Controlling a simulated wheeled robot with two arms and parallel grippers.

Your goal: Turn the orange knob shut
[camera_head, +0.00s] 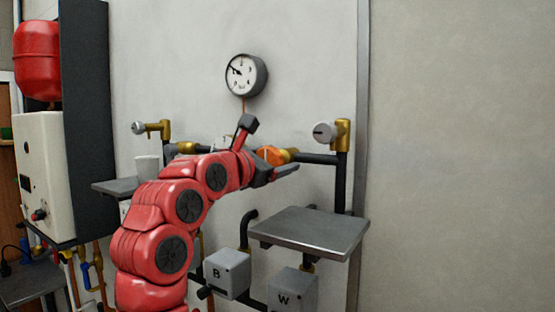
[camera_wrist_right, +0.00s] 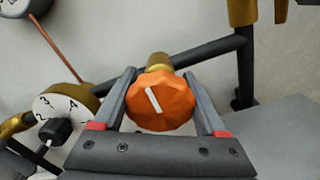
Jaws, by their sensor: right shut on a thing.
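The orange knob (camera_head: 270,155) sits on a brass valve on the dark horizontal pipe, at the middle of the head view. In the right wrist view the orange knob (camera_wrist_right: 160,101) is faceted and carries a white mark tilted from upper left to lower right. My right gripper (camera_head: 273,165) is at the knob, one finger on each side of it. In the wrist view the right gripper (camera_wrist_right: 162,100) is shut on the knob. My left gripper is not in view.
A round gauge (camera_head: 242,72) hangs on the wall above. A metal shelf (camera_head: 312,230) stands below right, over boxes marked B (camera_head: 228,272) and W (camera_head: 291,290). A grey-capped brass valve (camera_head: 325,132) is to the right. A numbered white dial (camera_wrist_right: 62,108) is left of the knob.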

